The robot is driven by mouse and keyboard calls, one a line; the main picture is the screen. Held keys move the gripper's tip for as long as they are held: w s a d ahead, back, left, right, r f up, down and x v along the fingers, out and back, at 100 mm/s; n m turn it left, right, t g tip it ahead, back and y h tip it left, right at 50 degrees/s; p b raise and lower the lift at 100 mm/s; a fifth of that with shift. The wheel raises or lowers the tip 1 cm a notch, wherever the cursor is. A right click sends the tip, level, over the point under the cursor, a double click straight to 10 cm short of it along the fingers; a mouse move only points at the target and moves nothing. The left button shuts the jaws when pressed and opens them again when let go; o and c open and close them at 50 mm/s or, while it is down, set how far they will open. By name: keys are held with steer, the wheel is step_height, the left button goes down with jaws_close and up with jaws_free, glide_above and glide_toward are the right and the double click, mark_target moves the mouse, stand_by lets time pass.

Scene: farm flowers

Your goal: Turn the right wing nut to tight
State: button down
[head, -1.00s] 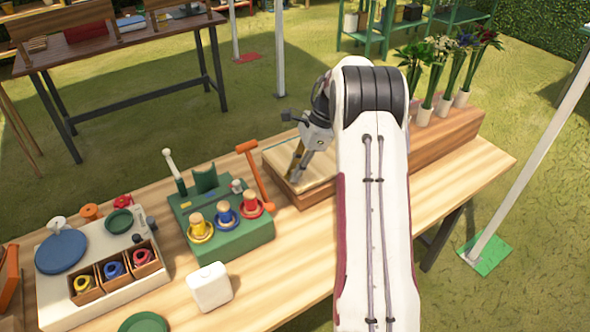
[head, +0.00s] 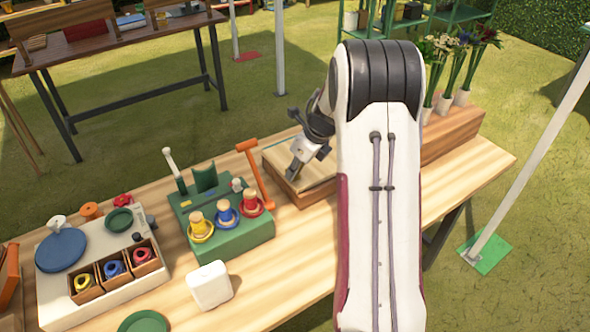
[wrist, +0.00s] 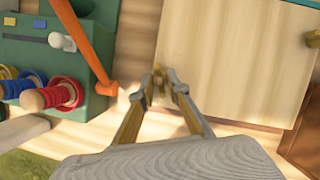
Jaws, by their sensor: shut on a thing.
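The flower press is a pale wooden board on a brown base. It shows in the head view (head: 322,182) and wrist view (wrist: 225,60). My gripper (head: 292,178) reaches down to its near left part. In the wrist view, my gripper's fingertips (wrist: 158,82) are closed together at the board's left edge, on a small brass-coloured piece (wrist: 158,70) that appears to be a wing nut. The fingers hide most of it, so its angle is unclear. Another brass wing nut (wrist: 313,38) sits at the board's right edge in the wrist view, apart from my gripper.
A green stand (head: 228,240) with coloured spools and an orange lever (head: 256,176) stands close left of the press. Potted flowers (head: 440,85) stand behind right. A white block (head: 210,287) lies in front. The table's front right is clear.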

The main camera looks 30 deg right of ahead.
steer(key=shift+w+r+m+h, duration=0.15)
steer(key=shift+m+h, duration=0.35)
steer(key=shift+m, duration=0.9)
steer(key=shift+r+m, duration=0.1)
steer(key=shift+m, duration=0.2)
steer(key=c, duration=1.9)
jaws_free()
steer(key=shift+s, duration=0.2)
steer(key=shift+a+v, duration=0.2)
steer(key=shift+v, duration=5.65)
steer(key=shift+s, duration=0.1)
